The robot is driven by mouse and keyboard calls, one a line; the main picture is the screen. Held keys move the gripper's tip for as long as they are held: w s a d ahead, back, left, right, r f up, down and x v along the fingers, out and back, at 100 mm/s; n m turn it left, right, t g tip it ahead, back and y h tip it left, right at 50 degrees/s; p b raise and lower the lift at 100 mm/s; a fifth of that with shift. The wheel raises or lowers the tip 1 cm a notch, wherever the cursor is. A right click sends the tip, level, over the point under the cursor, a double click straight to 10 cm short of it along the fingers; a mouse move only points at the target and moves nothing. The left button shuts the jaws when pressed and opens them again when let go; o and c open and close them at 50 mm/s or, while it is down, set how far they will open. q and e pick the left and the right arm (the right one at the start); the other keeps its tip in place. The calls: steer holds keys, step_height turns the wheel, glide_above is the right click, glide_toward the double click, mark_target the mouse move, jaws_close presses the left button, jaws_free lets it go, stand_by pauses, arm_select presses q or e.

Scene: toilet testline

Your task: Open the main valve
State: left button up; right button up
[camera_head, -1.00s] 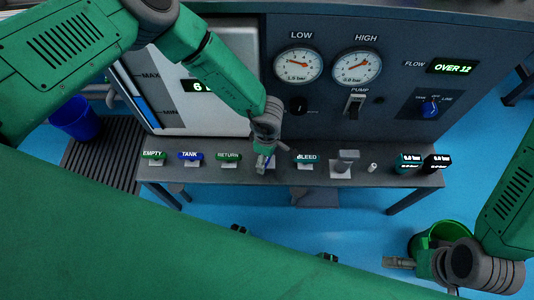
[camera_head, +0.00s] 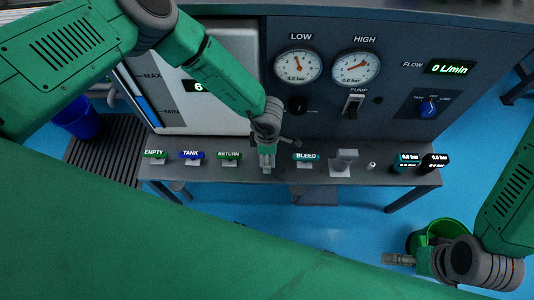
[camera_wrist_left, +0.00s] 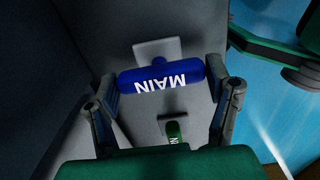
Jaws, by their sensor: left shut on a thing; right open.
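The blue main valve handle (camera_wrist_left: 162,77), lettered MAIN, appears upside down in the left wrist view, crosswise over a pale square base. My left gripper (camera_wrist_left: 166,95) has one finger at each end of the handle and is shut on it. In the head view my left gripper (camera_head: 267,167) reaches down to the bench between the RETURN and BLEED valves and mostly hides the main valve. My right gripper (camera_head: 398,259) is open and empty at the lower right, in front of the bench and away from the valves.
The bench also carries EMPTY (camera_head: 154,154), TANK (camera_head: 190,155), RETURN (camera_head: 230,155) and BLEED (camera_head: 306,157) valves. Behind stand the LOW gauge (camera_head: 298,67), HIGH gauge (camera_head: 357,69) and flow display (camera_head: 450,68), reading 0 L/min. A green bucket (camera_head: 447,229) stands beside my right gripper.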

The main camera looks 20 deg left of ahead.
arm_select(q)
steer(key=shift+w+d, duration=0.1)
steer(key=shift+d, duration=0.05)
steer(key=o, duration=1.1)
steer(key=shift+o, duration=0.2)
steer(key=shift+r, duration=0.5)
step_height(320, 180, up, 11)
steer(key=shift+f, duration=0.1)
